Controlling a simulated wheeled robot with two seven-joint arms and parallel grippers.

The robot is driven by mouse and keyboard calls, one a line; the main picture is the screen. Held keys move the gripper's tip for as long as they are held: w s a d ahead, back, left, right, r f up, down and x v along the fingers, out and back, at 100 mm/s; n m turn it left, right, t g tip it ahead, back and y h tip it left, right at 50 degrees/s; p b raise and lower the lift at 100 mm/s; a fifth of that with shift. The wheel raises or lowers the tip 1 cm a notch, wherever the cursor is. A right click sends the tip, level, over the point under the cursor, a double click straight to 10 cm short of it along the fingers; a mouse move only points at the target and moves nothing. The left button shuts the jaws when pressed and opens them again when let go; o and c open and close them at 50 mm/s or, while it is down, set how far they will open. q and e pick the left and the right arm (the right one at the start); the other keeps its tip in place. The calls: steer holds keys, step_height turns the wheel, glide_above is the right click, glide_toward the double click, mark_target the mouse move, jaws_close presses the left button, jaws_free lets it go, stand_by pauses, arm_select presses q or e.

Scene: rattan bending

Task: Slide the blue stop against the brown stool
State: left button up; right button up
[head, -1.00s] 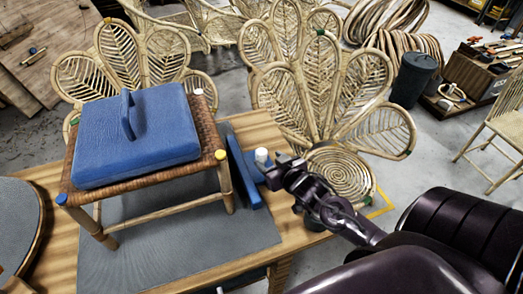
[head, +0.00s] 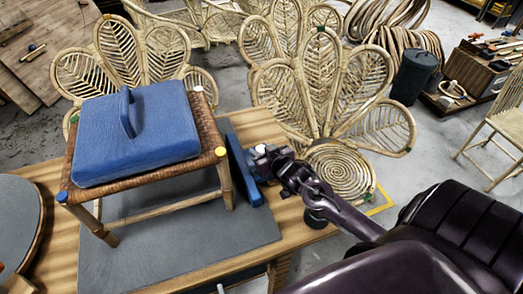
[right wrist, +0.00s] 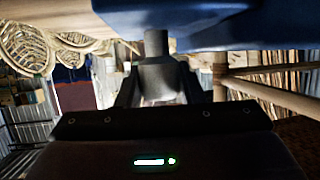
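The brown stool (head: 210,135) has a woven top and stands on the grey mat (head: 180,255), with a blue cushion (head: 135,140) on its seat. The blue stop (head: 237,165) is a long upright blue piece just right of the stool's right legs. A narrow gap seems to show between it and the near right leg. My right gripper (head: 270,160) is at the stop's right side, by a small white knob. In the right wrist view my gripper (right wrist: 157,50) looks shut, its fingers together under a blue surface. Contact is unclear. My left gripper is out of view.
Rattan peacock-style chairs (head: 330,85) stand behind the wooden table (head: 300,225). A dark round-edged board (head: 18,220) lies at the left. A dark bin (head: 412,78) stands on the floor at the back right. The mat in front of the stool is mostly clear.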

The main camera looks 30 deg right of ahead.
mark_target(247, 155)
jaws_close()
steer(key=shift+w+a, duration=0.25)
steer(key=shift+a, duration=0.9)
steer(key=shift+w+a, duration=0.25)
steer(key=shift+a, duration=0.9)
steer(key=o, duration=0.7)
jaws_free()
steer(key=shift+v, duration=3.85)
